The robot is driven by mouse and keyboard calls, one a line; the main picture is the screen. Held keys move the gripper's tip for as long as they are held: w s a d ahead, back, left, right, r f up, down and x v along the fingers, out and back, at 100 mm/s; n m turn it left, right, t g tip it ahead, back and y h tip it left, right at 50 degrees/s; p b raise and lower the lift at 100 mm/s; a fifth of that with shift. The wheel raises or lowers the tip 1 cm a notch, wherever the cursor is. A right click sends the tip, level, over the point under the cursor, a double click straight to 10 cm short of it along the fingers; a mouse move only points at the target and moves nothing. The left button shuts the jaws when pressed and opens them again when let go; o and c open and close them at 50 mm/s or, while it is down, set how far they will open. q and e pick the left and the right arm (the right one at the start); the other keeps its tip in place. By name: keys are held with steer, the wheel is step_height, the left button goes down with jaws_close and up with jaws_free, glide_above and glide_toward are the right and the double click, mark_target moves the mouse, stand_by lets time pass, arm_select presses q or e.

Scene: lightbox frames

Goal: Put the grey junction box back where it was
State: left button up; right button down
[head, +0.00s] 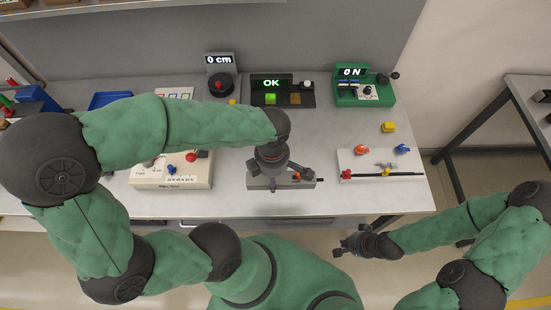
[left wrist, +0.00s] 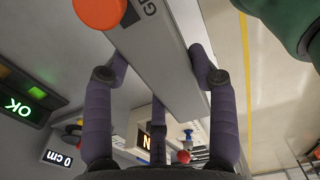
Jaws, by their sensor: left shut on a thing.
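The grey junction box (head: 308,184) is a long grey block with a round orange-red button, near the table's front edge in the head view. My left gripper (head: 278,174) comes down on it from above and is shut on it. In the left wrist view the box (left wrist: 168,62) lies between the purple fingers of my left gripper (left wrist: 160,66), with its orange button (left wrist: 100,12) at upper left and part of its lettering showing. I cannot tell whether it touches the table. My right gripper (head: 354,245) is away from the table, over the floor; its jaw state is unclear.
A white board (head: 382,162) with a rod and small coloured parts lies right of the box. A cream box (head: 170,181) with coloured knobs is to its left. Behind stand the dark OK unit (head: 282,92), the "0 cm" display (head: 220,62) and a green unit (head: 365,90).

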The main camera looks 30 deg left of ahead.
arm_select(q)
steer(key=w+a+f+b, duration=0.1)
steer(key=w+a+f, duration=0.1)
steer(key=w, duration=0.1)
steer(key=w+a+f, duration=0.2)
steer(key=w+f, duration=0.1)
steer(key=w, duration=0.1)
steer(key=w+a+f+b, duration=0.1)
steer(key=w+a+f, duration=0.2)
steer(key=shift+w+f+b, duration=0.15)
steer(key=shift+f+b, duration=0.1)
steer(key=shift+b, duration=0.1)
steer(key=shift+w+a+f, duration=0.3)
steer(key=shift+w+f, duration=0.05)
steer(key=shift+f, duration=0.2)
steer(key=shift+w+f+b, duration=0.15)
steer(key=shift+f+b, duration=0.35)
steer(key=shift+f, duration=1.15)
steer(key=shift+f, duration=0.15)
steer(key=o, duration=1.4)
steer(key=shift+c, duration=0.2)
